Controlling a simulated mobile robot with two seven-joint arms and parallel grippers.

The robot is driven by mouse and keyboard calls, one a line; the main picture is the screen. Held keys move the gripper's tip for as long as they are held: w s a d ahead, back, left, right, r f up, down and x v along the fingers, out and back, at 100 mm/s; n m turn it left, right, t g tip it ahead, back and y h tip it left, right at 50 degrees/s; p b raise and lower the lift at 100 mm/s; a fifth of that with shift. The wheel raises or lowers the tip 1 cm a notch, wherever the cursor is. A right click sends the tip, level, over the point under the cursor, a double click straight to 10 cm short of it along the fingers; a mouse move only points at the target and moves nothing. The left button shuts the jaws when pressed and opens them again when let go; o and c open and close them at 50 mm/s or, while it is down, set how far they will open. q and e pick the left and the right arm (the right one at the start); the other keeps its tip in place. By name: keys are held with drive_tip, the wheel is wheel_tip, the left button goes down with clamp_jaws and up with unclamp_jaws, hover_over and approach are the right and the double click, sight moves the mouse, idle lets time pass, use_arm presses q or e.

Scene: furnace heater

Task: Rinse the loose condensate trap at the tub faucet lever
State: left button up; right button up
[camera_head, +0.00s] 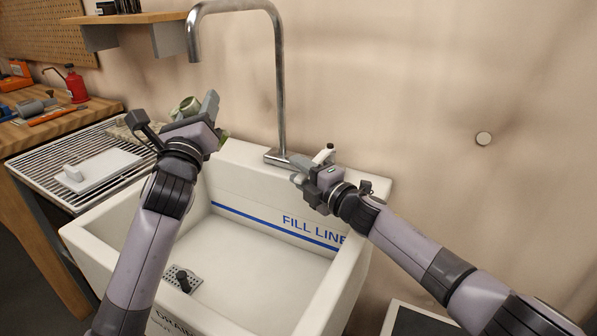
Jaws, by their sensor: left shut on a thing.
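My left gripper (201,117) is shut on the condensate trap (188,106), a pale green rounded piece partly hidden by the gripper. It is held above the back left of the white tub (345,285), to the left of and below the faucet spout (194,50). The tall metal faucet (280,90) stands on the tub's back ledge. The faucet lever (324,154), with a pale tip, is at its base. My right gripper (303,170) is right at the lever and hides part of it. I cannot tell whether its fingers are open or touch the lever.
A slatted drain rack (60,165) with a white lidlike piece (103,170) lies left of the tub. A wooden bench (20,135) with tools and a red oil can (76,85) is further left. The tub's inside is clear around the drain (182,279).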

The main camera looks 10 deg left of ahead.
drive_tip(key=shift+w+a, duration=0.15)
drive_tip(key=shift+a, duration=0.1)
clamp_jaws()
drive_tip(key=shift+d, duration=0.1)
drive_tip(key=shift+s+d+n+g+y, duration=0.3)
drive_tip(key=shift+d+n+g+y, duration=0.55)
drive_tip(key=shift+g, duration=0.25)
drive_tip(key=shift+s+d+n+g+y, duration=0.3)
drive_tip(key=shift+d+n+g+y, duration=0.35)
drive_tip(key=shift+d+n+g, duration=0.35)
unclamp_jaws()
